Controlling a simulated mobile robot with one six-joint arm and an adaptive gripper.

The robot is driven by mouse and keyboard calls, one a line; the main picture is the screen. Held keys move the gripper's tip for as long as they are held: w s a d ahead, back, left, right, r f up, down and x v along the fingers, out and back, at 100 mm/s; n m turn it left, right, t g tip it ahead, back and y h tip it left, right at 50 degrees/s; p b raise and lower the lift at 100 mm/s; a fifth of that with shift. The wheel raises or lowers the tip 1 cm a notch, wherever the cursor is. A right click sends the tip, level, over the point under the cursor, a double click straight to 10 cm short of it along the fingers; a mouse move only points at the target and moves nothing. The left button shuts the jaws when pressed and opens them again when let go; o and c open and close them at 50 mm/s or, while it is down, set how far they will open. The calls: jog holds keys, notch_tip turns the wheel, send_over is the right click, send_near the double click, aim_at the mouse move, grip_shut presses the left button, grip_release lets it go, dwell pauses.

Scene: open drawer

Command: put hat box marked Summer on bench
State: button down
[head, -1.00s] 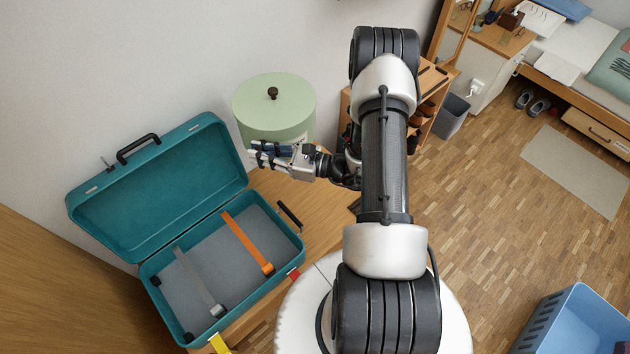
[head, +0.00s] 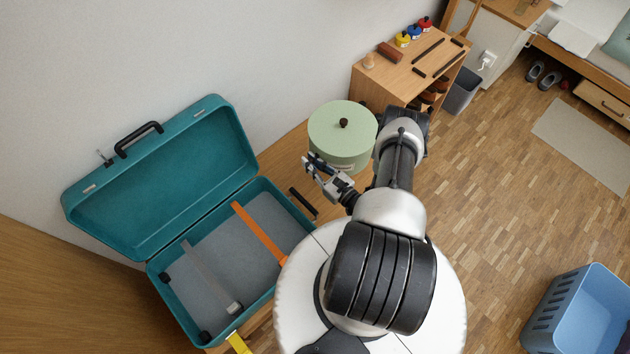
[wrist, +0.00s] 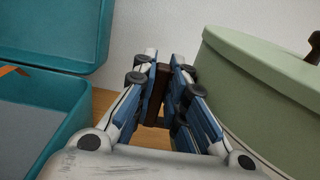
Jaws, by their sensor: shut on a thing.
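The pale green round hat box (head: 338,140) with a dark knob on its lid stands upright between the teal suitcase and the small shelf. In the wrist view, the hat box (wrist: 265,85) fills the right side. A small mark shows on its side, too small to read. My gripper (head: 314,165) is at its near left side. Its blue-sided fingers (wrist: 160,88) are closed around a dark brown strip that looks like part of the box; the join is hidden. The wooden bench (head: 291,160) shows behind and beside the box. I cannot tell whether the box touches it.
The open teal suitcase (head: 253,197) lies to the left, with its lid against the wall. A small wooden shelf (head: 398,80) with brushes and tins stands just behind the box. A blue crate (head: 545,325) is on the floor at right. Bare floor lies between.

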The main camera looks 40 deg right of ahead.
notch_tip(320, 180, down, 15)
jog(key=b, duration=0.6)
jog(key=shift+r, duration=0.2)
jog(key=c, duration=1.6)
grip_release()
